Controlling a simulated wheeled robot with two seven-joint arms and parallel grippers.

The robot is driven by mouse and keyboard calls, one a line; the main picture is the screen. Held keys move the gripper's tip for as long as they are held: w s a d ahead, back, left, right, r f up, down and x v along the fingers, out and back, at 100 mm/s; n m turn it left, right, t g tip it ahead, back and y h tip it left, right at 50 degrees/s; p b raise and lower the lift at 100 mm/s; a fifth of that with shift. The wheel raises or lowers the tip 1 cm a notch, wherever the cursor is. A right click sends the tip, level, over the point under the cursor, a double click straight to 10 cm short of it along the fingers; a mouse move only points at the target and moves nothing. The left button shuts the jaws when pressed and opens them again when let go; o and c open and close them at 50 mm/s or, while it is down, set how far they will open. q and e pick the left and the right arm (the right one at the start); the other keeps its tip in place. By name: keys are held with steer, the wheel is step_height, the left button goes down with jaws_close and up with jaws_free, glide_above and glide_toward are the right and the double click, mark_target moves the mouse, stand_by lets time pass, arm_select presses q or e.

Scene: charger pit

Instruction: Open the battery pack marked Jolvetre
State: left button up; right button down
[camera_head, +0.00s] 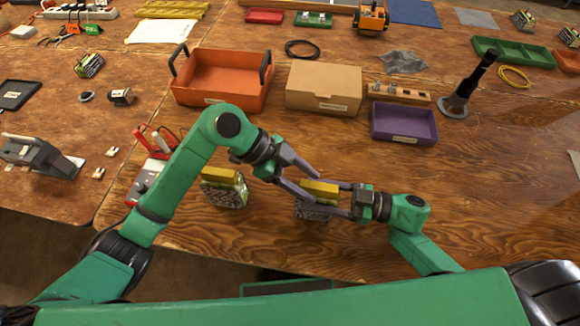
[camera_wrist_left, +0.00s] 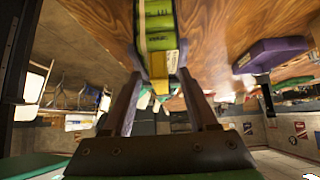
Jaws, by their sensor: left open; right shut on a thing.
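A battery pack (camera_head: 313,213) with a yellow top and a dark patterned side is near the table's front edge, between my two grippers. I cannot read its marking. My right gripper (camera_head: 322,197) comes in from the right and is shut on this pack. My left gripper (camera_head: 312,187) is open, its fingers reaching to the pack's yellow top from the left. In the left wrist view the pack (camera_wrist_left: 158,25) shows green and yellow ahead of the open fingers, with a yellow part between the tips. A second similar pack (camera_head: 223,190) stands to the left, apart from both grippers.
Behind are an orange tray (camera_head: 222,97), a cardboard box (camera_head: 323,105) and a purple tray (camera_head: 404,138). A dark upright tool (camera_head: 470,82) stands on a round base. A meter with red leads (camera_head: 150,178) lies left. The table at right is mostly clear.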

mark_target(309, 183)
arm_select(q)
steer(key=shift+d+f, duration=0.15)
steer(key=shift+f, duration=0.05)
jaws_close()
steer(key=shift+r, duration=0.15)
stand_by(0.6)
steer(key=shift+r, duration=1)
step_height(309, 183, up, 4)
steer(key=shift+r, duration=0.1)
arm_select(e)
steer(key=shift+c, duration=0.2)
jaws_free()
